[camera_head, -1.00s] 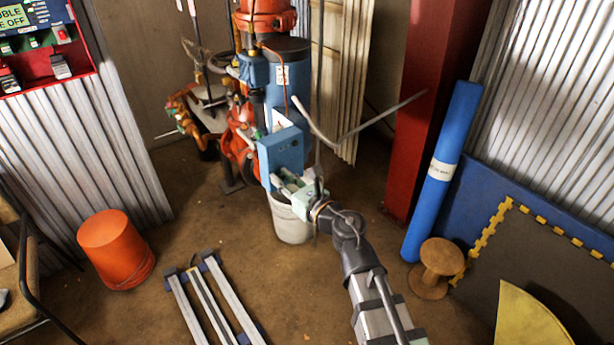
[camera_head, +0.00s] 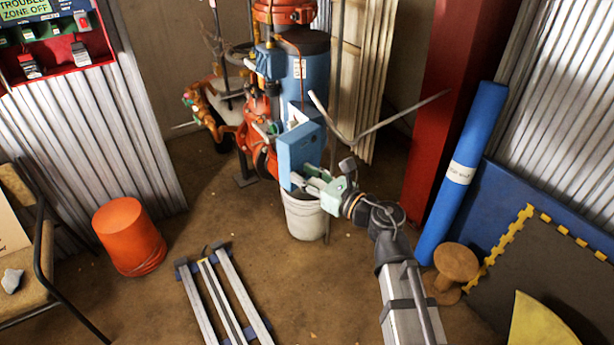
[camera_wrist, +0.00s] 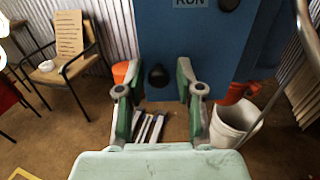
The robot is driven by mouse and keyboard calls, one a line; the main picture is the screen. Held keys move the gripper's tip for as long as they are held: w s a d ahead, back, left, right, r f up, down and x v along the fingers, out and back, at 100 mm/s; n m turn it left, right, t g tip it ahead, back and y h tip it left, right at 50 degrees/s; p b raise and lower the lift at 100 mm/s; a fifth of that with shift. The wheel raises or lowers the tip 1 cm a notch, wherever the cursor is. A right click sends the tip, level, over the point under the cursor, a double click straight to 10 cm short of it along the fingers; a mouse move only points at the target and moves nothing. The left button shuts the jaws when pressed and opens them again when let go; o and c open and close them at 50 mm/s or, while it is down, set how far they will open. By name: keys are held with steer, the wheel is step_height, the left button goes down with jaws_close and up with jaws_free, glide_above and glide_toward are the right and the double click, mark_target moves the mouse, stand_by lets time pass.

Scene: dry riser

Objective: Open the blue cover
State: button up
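The blue cover (camera_head: 300,153) is a boxy panel in front of the blue and red riser pipework. It looks closed in the head view. In the wrist view its flat blue face (camera_wrist: 195,45) fills the upper middle, with a RUN label near the top and a black knob (camera_wrist: 158,76) at its lower left. My gripper (camera_head: 303,181) is at the lower part of the cover in the head view. In the wrist view my gripper (camera_wrist: 158,70) is open, with its pale green fingers either side of the knob. I cannot tell whether they touch the cover.
A white bucket (camera_head: 304,216) stands below my gripper. A bent metal rod (camera_head: 375,128) runs just right of the cover. An orange bucket (camera_head: 130,237) and a metal rail frame (camera_head: 226,298) are on the floor at left. A red column (camera_head: 440,110) and blue roll (camera_head: 462,172) stand at right.

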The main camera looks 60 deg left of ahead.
steer(key=shift+d, duration=0.1)
steer(key=v, duration=1.1)
steer(key=shift+w+d, duration=0.15)
steer(key=shift+d, duration=0.2)
